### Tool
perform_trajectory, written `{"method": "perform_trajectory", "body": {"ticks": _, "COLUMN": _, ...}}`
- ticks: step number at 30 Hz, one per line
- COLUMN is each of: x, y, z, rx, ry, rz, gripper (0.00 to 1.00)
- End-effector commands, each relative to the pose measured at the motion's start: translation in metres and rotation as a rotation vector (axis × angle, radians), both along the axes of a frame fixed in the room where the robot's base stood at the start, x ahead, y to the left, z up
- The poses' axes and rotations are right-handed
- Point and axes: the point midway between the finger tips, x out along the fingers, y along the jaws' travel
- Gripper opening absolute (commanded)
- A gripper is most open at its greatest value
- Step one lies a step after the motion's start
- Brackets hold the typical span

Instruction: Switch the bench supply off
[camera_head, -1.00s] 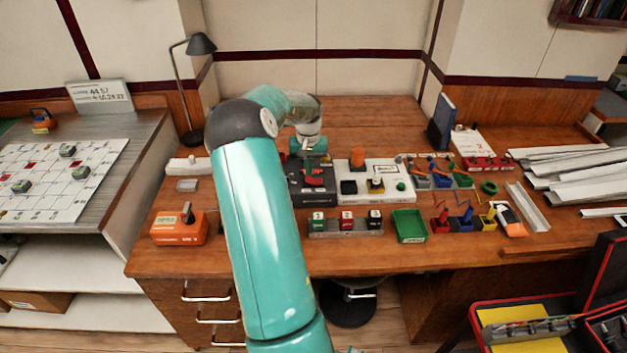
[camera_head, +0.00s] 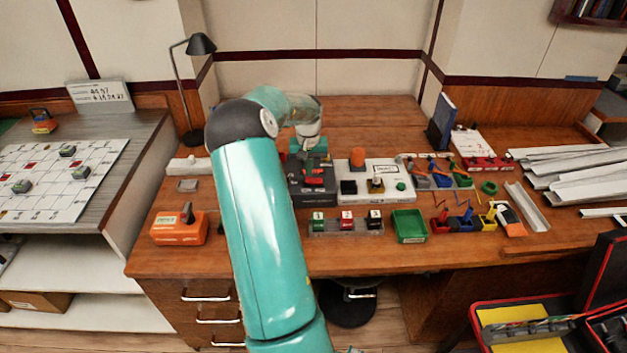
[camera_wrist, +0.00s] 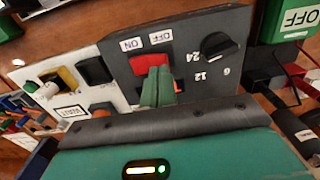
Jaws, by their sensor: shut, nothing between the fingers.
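The bench supply appears to be the dark grey box in the wrist view (camera_wrist: 200,75), and it also shows in the head view (camera_head: 315,198). It carries a red rocker switch (camera_wrist: 147,62) beside ON and OFF labels and a black knob (camera_wrist: 218,46) with the marks 6, 12 and 24. My gripper (camera_wrist: 158,80) is shut and empty, its green fingertips over the panel right at the red rocker. They hide part of it, so contact and the rocker's position cannot be told. In the head view my gripper (camera_head: 312,152) is above the box.
A white box (camera_head: 374,195) with an orange knob and black parts stands right beside the supply. In front are a row of small blocks (camera_head: 346,226) and a green tray (camera_head: 410,226). An orange box (camera_head: 178,232) stands at left. The desk's back is mostly clear.

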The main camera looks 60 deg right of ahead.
Motion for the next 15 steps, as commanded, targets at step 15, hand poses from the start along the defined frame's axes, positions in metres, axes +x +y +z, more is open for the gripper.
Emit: {"method": "perform_trajectory", "body": {"ticks": 15, "x": 0.0, "y": 0.0001, "z": -0.0072, "rx": 0.0, "ry": 0.0, "rz": 0.0, "gripper": 0.0}}
